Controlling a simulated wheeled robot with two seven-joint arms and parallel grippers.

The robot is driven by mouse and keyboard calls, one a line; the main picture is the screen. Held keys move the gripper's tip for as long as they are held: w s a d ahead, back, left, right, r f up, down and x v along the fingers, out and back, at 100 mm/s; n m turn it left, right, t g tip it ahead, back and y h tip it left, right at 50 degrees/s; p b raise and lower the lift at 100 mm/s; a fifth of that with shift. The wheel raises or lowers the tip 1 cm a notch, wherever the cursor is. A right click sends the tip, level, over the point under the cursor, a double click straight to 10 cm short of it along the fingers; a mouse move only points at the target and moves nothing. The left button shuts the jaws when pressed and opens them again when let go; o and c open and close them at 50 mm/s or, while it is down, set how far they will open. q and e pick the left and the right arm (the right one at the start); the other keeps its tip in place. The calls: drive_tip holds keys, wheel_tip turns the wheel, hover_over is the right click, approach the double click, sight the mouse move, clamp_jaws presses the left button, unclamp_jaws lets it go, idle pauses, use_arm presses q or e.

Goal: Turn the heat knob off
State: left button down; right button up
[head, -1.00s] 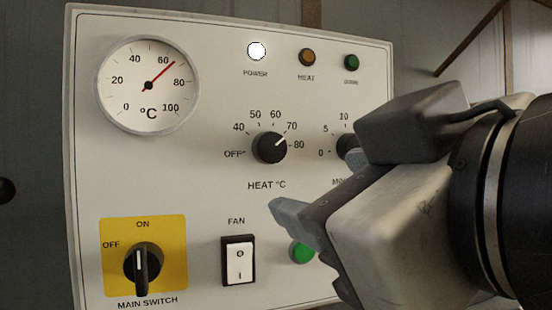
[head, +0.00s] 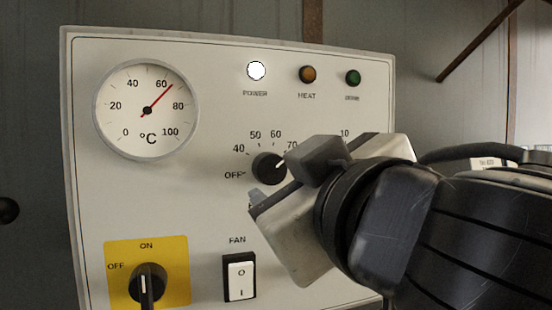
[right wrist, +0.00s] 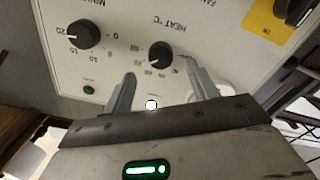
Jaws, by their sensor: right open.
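The heat knob (head: 268,168) is a round black dial on the white panel. Its white pointer line aims to the upper right, near the 70 mark and away from OFF. My right gripper (head: 274,180) is open at the knob's right side in the head view, partly hiding the scale. In the right wrist view, the heat knob (right wrist: 160,54) sits just beyond and between the two fingertips (right wrist: 159,68), with a gap on each side. I cannot tell whether a finger touches it. My left gripper is not in view.
The panel (head: 210,210) also carries a temperature gauge (head: 147,110) near 65, a lit white power lamp (head: 256,71), a main switch (head: 147,282) pointing down, and a fan rocker (head: 240,277). In the right wrist view another black knob (right wrist: 84,34) stands beside the heat knob.

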sight(274, 172)
drive_tip(key=shift+p+x, duration=0.55)
drive_tip(key=shift+x, duration=2.25)
drive_tip(key=c, duration=1)
